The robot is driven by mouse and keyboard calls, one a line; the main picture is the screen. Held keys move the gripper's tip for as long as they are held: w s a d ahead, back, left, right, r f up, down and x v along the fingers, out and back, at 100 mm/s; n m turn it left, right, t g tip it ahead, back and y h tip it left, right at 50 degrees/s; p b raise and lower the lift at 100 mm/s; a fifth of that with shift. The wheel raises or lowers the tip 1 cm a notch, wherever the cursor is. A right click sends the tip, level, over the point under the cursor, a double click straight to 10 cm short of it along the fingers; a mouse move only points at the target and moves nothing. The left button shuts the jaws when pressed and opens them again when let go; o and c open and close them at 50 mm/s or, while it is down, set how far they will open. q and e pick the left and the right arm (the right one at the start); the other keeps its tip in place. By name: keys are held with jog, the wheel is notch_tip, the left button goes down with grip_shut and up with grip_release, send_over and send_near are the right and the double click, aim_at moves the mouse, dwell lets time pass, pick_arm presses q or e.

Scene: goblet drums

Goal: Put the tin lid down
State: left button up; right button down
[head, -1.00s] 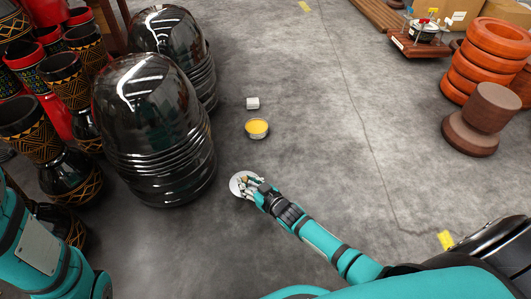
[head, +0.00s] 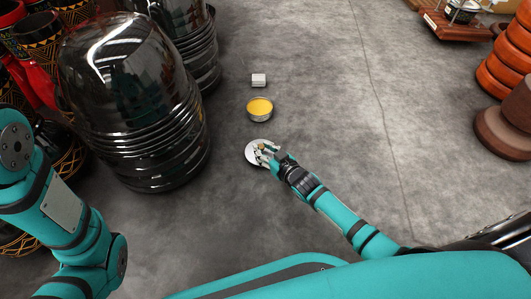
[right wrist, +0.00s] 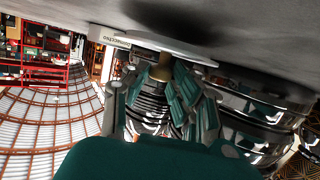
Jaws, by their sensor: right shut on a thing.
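The tin lid is a pale round disc (head: 251,152) with a small brass-coloured knob. My right gripper (head: 267,150) is shut on the knob. In the right wrist view the lid (right wrist: 185,46) lies across the top, close to the grey floor, with the knob (right wrist: 161,68) between the fingers. A dark shadow lies on the floor beside it; I cannot tell whether the lid touches the floor. The open tin with yellow contents (head: 260,104) stands on the floor just beyond the lid. My left arm shows at the left, but its gripper is out of view.
A small pale block (head: 258,80) lies beyond the tin. Large glossy black ribbed drum shells (head: 130,100) stand close on the left, with patterned goblet drums behind. Orange rings (head: 505,70) and a brown wooden piece (head: 505,125) stand at right. The floor (head: 340,110) between is clear.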

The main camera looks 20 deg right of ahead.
jog(key=shift+r, duration=0.1)
jog(key=shift+f, duration=0.45)
jog(key=shift+f, duration=0.1)
jog(key=c, duration=1.1)
grip_release()
jog(key=shift+f, duration=0.1)
jog(key=shift+r, duration=0.45)
jog(key=p+v, duration=0.2)
jog(key=v, duration=0.1)
jog(key=p+v, duration=0.3)
jog(key=v, duration=0.1)
jog(key=p+v, duration=0.3)
jog(key=v, duration=0.1)
jog(key=shift+r, duration=0.3)
jog(key=shift+s+d, duration=0.1)
jog(key=shift+s, duration=0.35)
